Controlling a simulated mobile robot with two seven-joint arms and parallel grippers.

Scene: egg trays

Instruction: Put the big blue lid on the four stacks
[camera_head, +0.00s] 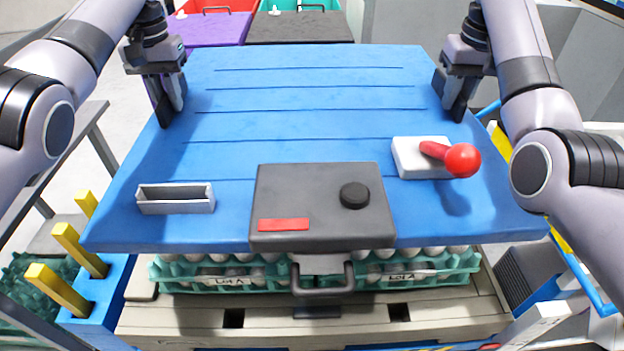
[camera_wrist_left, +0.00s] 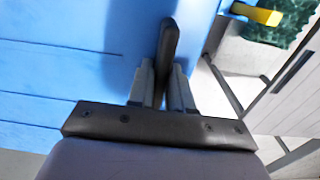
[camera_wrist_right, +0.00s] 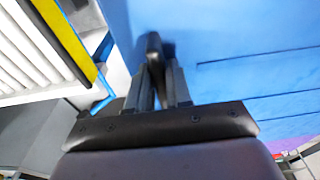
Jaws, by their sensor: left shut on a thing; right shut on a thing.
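The big blue lid (camera_head: 300,125) is a wide, grooved slab filling the middle of the head view. My left gripper (camera_head: 166,112) is shut on a black handle (camera_wrist_left: 168,40) near the lid's left edge. My right gripper (camera_head: 456,108) is shut on a matching handle (camera_wrist_right: 154,50) near its right edge. The lid looks about level. Green egg trays (camera_head: 430,272) with white eggs and "LOT A" labels show under its near edge. The lid hides most of the stacks. I cannot tell whether it touches them or hangs above.
A dark box (camera_head: 320,200) with a black knob, a white block (camera_head: 410,158) with a red ball stick, and a small grey tray (camera_head: 176,208) appear over the lid's near part. A beige pallet (camera_head: 180,318) lies below. Yellow posts (camera_head: 58,290) stand at left. Purple (camera_head: 215,30) and black boxes are behind.

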